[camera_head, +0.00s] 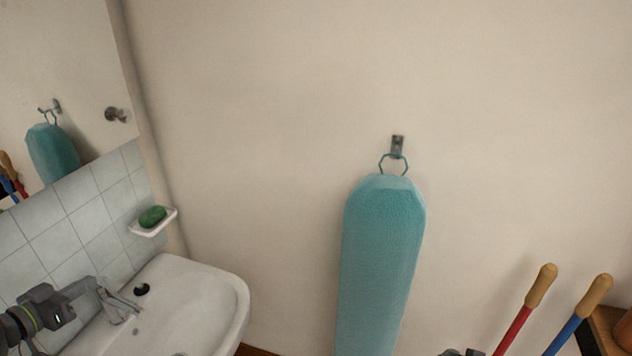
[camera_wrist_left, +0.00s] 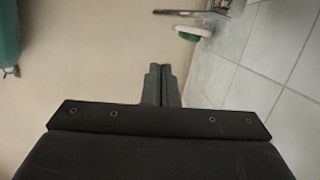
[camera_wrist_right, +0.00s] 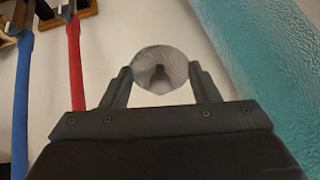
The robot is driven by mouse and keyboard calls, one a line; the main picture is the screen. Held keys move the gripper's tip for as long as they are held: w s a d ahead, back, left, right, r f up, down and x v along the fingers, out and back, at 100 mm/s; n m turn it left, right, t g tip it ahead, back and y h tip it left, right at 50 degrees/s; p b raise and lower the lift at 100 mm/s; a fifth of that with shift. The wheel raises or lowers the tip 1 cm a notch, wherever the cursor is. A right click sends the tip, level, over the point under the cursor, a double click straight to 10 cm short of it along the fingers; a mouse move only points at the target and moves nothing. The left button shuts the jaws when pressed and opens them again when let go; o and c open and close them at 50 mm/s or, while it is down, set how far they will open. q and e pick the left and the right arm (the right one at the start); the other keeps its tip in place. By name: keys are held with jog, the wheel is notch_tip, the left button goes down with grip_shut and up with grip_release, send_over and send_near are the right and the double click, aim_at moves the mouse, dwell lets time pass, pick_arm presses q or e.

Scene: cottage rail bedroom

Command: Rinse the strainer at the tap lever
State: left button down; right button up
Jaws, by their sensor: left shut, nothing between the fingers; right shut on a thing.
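The strainer (camera_wrist_right: 167,57), a round grey mesh disc, is in the right wrist view between the fingers of my right gripper (camera_wrist_right: 161,82), which is shut on it. In the head view only a bit of my right arm shows at the bottom edge, and the strainer is not visible. The chrome tap (camera_head: 123,309) stands on the white washbasin (camera_head: 197,298) at lower left. My left gripper (camera_head: 93,293) is shut and empty just left of the tap. Its closed fingers (camera_wrist_left: 161,85) also show in the left wrist view. I cannot tell whether it touches the tap lever.
A dish with green soap (camera_head: 152,216) is on the wall above the washbasin. A small black object (camera_head: 142,289) lies by the tap. A teal ironing board (camera_head: 382,255) hangs mid-wall. Red (camera_head: 514,328) and blue (camera_head: 564,334) handles stand at lower right.

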jog(key=shift+a+f, duration=0.1)
jog(key=shift+f, duration=0.2)
jog(key=shift+f+b, duration=0.2)
jog(key=shift+b, duration=0.1)
jog(key=shift+r, duration=0.25)
pick_arm(q)
jog(key=p+v, duration=0.1)
jog(key=v, duration=0.5)
pick_arm(e)
jog(key=shift+r, duration=0.3)
